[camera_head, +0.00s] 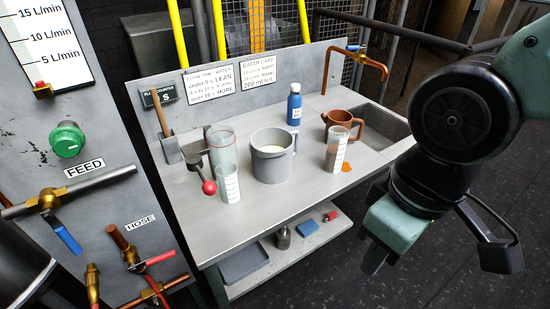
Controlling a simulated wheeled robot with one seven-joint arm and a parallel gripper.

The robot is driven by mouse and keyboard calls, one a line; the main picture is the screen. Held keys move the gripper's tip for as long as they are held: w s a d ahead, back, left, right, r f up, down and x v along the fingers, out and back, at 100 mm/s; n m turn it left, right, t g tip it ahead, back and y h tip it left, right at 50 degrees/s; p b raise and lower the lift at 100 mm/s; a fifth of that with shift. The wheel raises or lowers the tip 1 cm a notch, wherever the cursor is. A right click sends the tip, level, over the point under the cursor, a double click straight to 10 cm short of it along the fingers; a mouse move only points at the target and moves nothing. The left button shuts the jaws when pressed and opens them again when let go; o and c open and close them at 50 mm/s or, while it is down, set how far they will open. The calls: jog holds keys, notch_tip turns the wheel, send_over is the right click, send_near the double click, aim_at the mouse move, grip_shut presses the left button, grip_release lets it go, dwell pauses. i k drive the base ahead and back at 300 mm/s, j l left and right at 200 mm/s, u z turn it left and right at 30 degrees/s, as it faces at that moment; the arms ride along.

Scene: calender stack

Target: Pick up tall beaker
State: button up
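Three clear vessels stand upright on the grey bench. A wide, tall clear beaker (222,150) stands at the left, behind a smaller clear beaker (229,185) with dark markings. A slim, tall clear beaker (337,150) with dark markings and brownish contents near its bottom stands at the right, in front of a brown jug. I cannot tell for sure which one is the tall beaker. My gripper (376,256) hangs at the right, off the bench's front right edge, apart from all the vessels. Its fingers are dark and partly hidden, so its opening is unclear.
A grey jug (271,160) with white contents stands mid-bench. A blue bottle (294,106), brown jug (343,122), sink (383,124) and copper tap (368,60) are behind. A red-knobbed lever (208,186) projects beside the left beakers. The bench (290,205) is clear along its front.

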aim_at(338, 135)
jog(key=i+j+z, duration=0.1)
jog(key=i+z, duration=0.15)
jog(key=z, duration=0.15)
jog(key=i+j+z, duration=0.15)
jog(key=z, duration=0.25)
jog(key=i+j+z, duration=0.25)
jog(key=z, duration=0.15)
